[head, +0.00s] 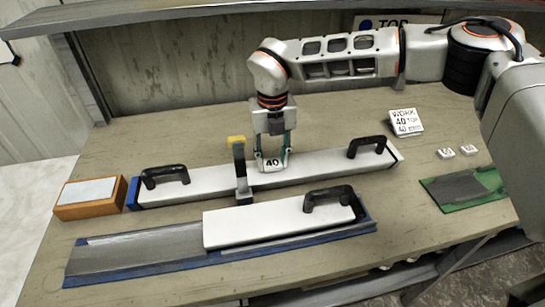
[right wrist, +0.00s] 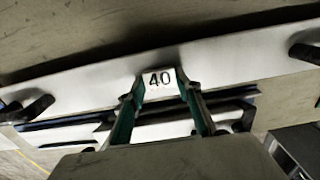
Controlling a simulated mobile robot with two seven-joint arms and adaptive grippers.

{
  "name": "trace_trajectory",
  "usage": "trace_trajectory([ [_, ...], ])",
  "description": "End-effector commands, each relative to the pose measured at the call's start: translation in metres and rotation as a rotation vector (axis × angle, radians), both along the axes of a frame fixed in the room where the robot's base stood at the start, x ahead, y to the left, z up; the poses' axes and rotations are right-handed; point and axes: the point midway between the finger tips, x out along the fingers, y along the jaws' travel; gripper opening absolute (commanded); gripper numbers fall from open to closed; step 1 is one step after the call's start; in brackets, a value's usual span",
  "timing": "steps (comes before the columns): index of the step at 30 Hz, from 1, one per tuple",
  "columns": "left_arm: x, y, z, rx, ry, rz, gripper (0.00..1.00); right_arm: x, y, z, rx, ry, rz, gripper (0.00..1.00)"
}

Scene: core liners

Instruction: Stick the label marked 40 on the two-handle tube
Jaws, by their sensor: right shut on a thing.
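The two-handle tube (head: 215,184) is a long white bar with a black handle near each end and blue end parts. It lies across the middle of the table. It also shows in the right wrist view (right wrist: 225,62). My right gripper (head: 272,158) points down over the middle of this tube. It is shut on the label marked 40 (head: 272,164), a small white block, which also shows in the right wrist view (right wrist: 159,79). The label is at or just above the tube's top; I cannot tell whether they touch. My left gripper is not in view.
A clamp with a yellow top (head: 237,142) stands at the tube just left of the label. A one-handle white tube (head: 250,226) lies in front on a blue-edged tray (head: 130,256). A work card (head: 405,121), two small labels (head: 446,152) and a green tray (head: 490,198) are at right. An orange box (head: 90,198) is at left.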

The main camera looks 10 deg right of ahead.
Motion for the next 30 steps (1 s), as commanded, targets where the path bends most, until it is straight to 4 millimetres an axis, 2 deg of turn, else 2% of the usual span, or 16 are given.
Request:
trace_trajectory([
  [14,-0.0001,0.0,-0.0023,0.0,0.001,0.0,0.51,-0.0001,0.0,-0.0042,0.0,0.0,0.0,0.17],
  [15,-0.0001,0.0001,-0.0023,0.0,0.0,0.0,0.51,-0.0001,-0.0001,-0.0042,0.0,0.0,0.0,0.39],
  [17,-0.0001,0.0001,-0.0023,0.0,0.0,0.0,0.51,0.0,0.0,-0.0041,0.0,0.0,0.0,0.53],
  [24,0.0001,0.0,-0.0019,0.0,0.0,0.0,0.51,0.0,0.0,-0.004,0.0,0.0,0.0,0.53],
  [25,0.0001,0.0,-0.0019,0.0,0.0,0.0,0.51,0.0,-0.0001,-0.004,0.0,0.0,0.0,0.56],
  [27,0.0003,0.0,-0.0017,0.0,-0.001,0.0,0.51,0.0,0.0,-0.004,0.0,0.0,0.0,0.7],
  [30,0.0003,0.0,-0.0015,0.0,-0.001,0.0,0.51,0.0,0.0,-0.004,0.0,0.0,0.0,0.7],
])
